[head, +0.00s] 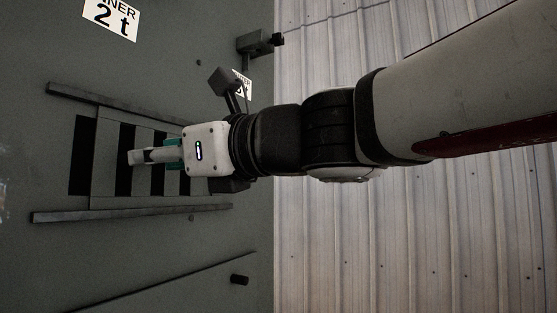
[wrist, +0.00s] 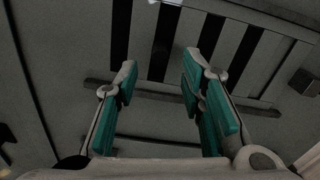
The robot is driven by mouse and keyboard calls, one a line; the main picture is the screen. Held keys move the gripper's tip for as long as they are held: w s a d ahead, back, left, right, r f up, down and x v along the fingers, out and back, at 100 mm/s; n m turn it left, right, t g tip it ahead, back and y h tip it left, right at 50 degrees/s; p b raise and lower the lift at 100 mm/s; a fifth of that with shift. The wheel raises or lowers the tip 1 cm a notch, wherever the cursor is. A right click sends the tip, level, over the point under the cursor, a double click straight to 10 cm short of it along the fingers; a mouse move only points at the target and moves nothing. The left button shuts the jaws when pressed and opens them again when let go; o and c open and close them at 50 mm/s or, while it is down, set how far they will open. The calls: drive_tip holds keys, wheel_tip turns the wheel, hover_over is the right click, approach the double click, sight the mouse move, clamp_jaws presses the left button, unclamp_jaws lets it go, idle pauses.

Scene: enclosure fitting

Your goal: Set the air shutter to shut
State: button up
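The air shutter (head: 105,180) is a grey plate with several upright black slots, set between an upper rail (head: 75,93) and a lower rail (head: 130,214) on a grey panel. The slots show dark in both views. My gripper (head: 138,157) is in front of the shutter and covers part of its middle and right side. In the wrist view my gripper (wrist: 160,66) has its two teal-padded fingers apart with nothing between them. The slotted shutter (wrist: 180,45) lies beyond the fingertips. A small pale thing (wrist: 166,2) shows at the top edge, mostly cut off.
A dark bracket (head: 258,45) sticks out at the panel's upper right, and a block on a stem (head: 226,82) stands close above my wrist. A ribbed pale wall (head: 400,230) lies to the right.

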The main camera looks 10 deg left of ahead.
drive_tip(key=x, duration=0.6)
drive_tip(key=shift+a+p, duration=0.3)
drive_tip(key=shift+p, duration=0.05)
